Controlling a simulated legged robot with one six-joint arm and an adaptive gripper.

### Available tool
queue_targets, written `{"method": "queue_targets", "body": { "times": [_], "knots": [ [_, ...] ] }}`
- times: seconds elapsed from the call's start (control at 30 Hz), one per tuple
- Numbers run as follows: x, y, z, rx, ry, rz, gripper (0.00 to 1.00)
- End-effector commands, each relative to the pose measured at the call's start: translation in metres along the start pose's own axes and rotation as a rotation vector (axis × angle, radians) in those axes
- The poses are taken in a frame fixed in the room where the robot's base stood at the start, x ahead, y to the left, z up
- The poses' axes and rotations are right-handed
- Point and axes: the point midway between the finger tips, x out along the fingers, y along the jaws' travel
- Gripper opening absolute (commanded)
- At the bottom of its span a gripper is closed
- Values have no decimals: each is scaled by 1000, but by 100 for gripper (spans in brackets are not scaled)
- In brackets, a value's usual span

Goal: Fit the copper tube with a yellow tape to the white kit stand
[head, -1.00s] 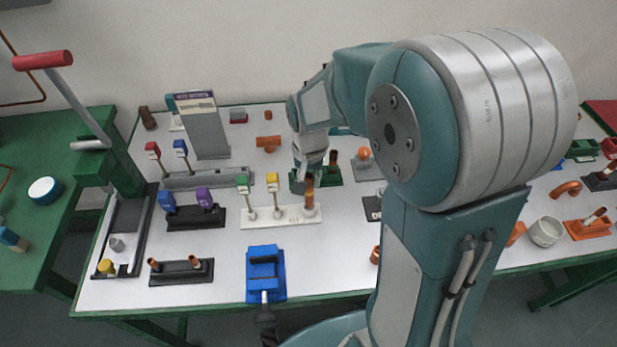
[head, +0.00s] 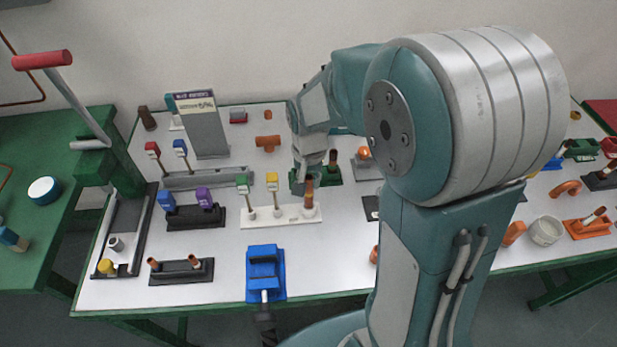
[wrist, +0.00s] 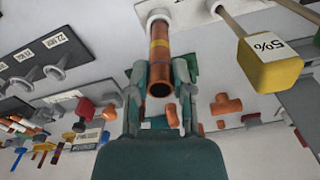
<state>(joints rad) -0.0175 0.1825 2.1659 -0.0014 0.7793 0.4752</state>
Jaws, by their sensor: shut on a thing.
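The copper tube with yellow tape (wrist: 159,72) is between the fingers of my gripper (wrist: 158,66) in the wrist view, its open end facing the camera. My gripper is shut on it. The tube's far end meets a white round socket on the white kit stand (wrist: 190,12). In the head view the tube (head: 309,193) stands about upright at the right end of the white kit stand (head: 285,222), with my gripper (head: 303,182) beside it. How deep the tube sits in the socket cannot be told.
Yellow (head: 272,179) and green (head: 242,183) tagged sticks stand on the same white stand, left of the tube. A green holder (head: 330,175) is close behind my gripper. A blue vise (head: 265,270) is in front. Clear table lies between the vise and the white stand.

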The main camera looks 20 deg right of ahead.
Motion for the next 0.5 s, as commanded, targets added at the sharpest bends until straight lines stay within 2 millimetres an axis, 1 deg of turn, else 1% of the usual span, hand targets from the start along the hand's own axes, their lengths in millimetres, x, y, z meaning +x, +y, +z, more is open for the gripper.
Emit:
{"method": "queue_targets", "body": {
  "times": [0.5],
  "knots": [
    [11,0,0,0,0,0,0]
  ]
}}
